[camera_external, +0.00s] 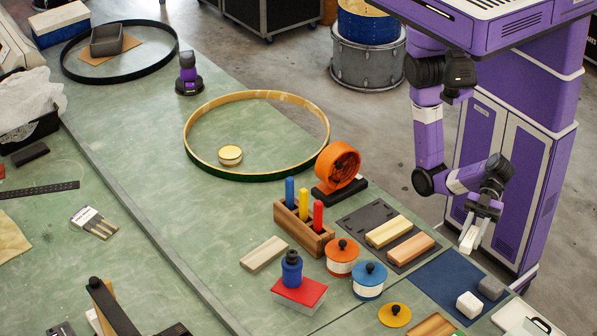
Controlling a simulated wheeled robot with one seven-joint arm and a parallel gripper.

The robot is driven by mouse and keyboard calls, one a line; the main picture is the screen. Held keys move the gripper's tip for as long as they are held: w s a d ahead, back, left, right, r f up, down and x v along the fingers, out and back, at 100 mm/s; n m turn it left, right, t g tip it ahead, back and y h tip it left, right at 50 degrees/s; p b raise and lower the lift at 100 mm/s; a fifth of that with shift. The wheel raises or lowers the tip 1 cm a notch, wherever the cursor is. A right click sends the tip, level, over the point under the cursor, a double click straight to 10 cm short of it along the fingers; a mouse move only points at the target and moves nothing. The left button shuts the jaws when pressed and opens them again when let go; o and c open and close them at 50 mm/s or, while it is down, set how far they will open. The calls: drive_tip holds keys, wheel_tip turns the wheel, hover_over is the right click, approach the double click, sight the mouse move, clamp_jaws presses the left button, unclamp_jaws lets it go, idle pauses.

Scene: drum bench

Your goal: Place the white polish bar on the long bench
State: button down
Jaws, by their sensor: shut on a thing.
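My gripper (478,218) hangs at the right, pointing down, just past the edge of the long bench. It is shut on a pale bar, apparently the white polish bar (469,239); fingers and bar are hard to tell apart at this size. The bar is held in the air, apart from any surface. The long green bench (145,130) runs from the upper left to the lower right. A yellow bar (388,232) and an orange bar (411,249) lie on a dark mat (362,217) on the bench, left of my gripper.
A blue mat (440,283) with a white block (468,305) and a grey block (491,288) is below my gripper. Jars, a wooden rack (304,230) and an orange round device (339,164) crowd the bench's near part. Green surface is clear left of the large hoop (186,140).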

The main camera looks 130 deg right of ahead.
drive_tip(key=shift+r, duration=1.2)
drive_tip(key=shift+s+a+r, duration=0.1)
drive_tip(key=shift+a, duration=0.2)
drive_tip(key=w+a+f+n+g+y, duration=0.2)
drive_tip(key=w+a+n+y, duration=0.1)
drive_tip(key=w+a, duration=0.3)
drive_tip(key=shift+n+y, duration=0.3)
drive_tip(key=shift+y, duration=0.1)
drive_tip(key=shift+f, duration=0.15)
